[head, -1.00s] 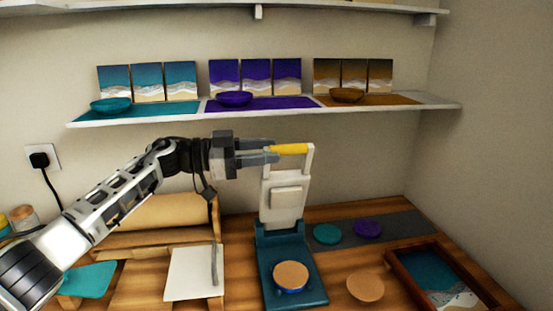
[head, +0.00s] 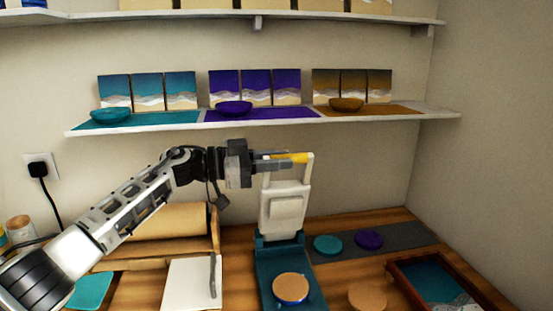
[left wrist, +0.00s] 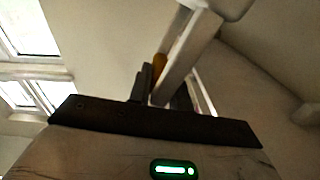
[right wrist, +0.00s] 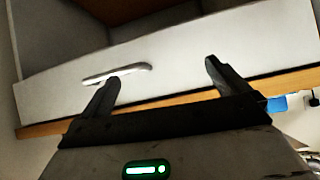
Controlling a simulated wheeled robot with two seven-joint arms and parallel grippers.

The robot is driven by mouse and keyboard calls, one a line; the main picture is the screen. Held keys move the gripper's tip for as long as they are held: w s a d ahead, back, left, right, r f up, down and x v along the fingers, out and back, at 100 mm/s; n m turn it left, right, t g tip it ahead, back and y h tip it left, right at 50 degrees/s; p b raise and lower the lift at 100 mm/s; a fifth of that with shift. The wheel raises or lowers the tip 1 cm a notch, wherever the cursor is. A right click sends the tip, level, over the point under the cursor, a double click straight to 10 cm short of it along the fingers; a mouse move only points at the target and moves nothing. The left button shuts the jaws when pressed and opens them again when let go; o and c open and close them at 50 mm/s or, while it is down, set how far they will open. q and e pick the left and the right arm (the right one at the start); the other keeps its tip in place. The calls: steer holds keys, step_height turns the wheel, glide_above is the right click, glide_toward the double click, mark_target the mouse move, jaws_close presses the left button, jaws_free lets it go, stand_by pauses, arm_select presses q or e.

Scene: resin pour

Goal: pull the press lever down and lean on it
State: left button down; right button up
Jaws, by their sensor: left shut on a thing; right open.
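The press has a teal base (head: 268,262), a white hinged upper plate (head: 285,212) standing raised, and a lever with a yellow handle (head: 298,158) at its top. My left gripper (head: 278,160) is shut on the yellow handle, coming in from the left. In the left wrist view the handle (left wrist: 159,64) shows as an orange-yellow piece by the fingers, beside the pale lever arm (left wrist: 188,52). A round wooden-topped piece with a blue edge (head: 291,288) sits on the press base. My right gripper (right wrist: 165,80) is open and empty, before a white drawer front (right wrist: 190,52).
Right of the press, a teal disc (head: 327,244) and a purple disc (head: 369,239) lie on a grey strip. A wooden disc (head: 367,297) and a framed tray (head: 405,284) are nearby. A shelf (head: 260,122) with bowls and panels runs above the lever.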

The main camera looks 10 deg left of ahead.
arm_select(q)
steer(key=shift+s+f, duration=0.15)
steer(key=shift+s, duration=0.15)
steer(key=s+d+f+m+p, duration=0.1)
steer(key=s+d+f+m, duration=0.3)
steer(key=s+f+m, duration=0.3)
steer(key=shift+s+f, duration=1.5)
steer(key=shift+s, duration=0.95)
arm_select(e)
steer(key=shift+w+d+r, duration=0.1)
steer(key=shift+d+r, duration=0.1)
steer(key=shift+r, duration=0.3)
steer(key=shift+f, duration=0.1)
arm_select(q)
steer(key=c, duration=1.3)
jaws_free()
arm_select(e)
steer(key=shift+s+f, duration=0.15)
steer(key=shift+s, duration=0.05)
